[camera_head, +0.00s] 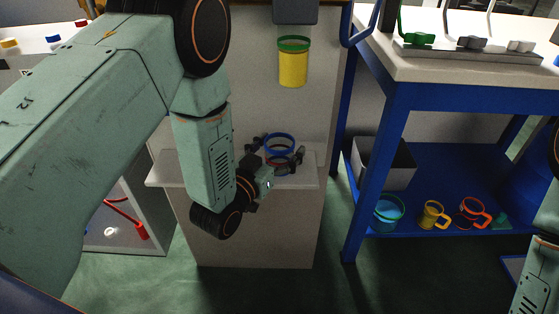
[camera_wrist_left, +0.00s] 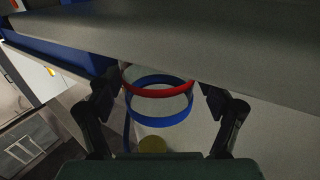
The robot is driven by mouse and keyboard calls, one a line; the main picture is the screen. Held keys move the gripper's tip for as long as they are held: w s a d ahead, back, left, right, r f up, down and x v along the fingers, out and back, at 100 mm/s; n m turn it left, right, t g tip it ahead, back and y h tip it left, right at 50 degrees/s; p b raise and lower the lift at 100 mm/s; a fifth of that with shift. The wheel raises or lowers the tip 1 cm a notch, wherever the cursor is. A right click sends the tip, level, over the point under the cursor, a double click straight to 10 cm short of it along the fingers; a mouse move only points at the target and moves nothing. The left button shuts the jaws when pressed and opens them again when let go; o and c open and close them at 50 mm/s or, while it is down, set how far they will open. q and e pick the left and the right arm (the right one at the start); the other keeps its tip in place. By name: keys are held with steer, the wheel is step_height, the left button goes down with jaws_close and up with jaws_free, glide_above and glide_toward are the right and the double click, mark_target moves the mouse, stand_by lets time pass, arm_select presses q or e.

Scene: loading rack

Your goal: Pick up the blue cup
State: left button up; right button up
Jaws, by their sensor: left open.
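My left gripper (camera_head: 277,158) is open at the small pale shelf in the middle of the head view. In the left wrist view my open fingers (camera_wrist_left: 160,88) stand on either side of the blue ring (camera_wrist_left: 160,118) and the red ring (camera_wrist_left: 158,93). Whether the fingers touch them is unclear. A light blue cup (camera_head: 388,216) stands on the low blue shelf at right, apart from my gripper. My right gripper is out of view.
A yellow cup with a green rim (camera_head: 293,68) is under a grey dispenser above the pale shelf (camera_head: 308,172). A blue table leg (camera_head: 362,205) stands to the right. A yellow mug (camera_head: 432,215) and an orange mug (camera_head: 472,213) are on the low blue shelf (camera_head: 430,185).

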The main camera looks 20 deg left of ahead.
arm_select(q)
steer(key=c, duration=1.3)
steer(key=shift+r, duration=0.2)
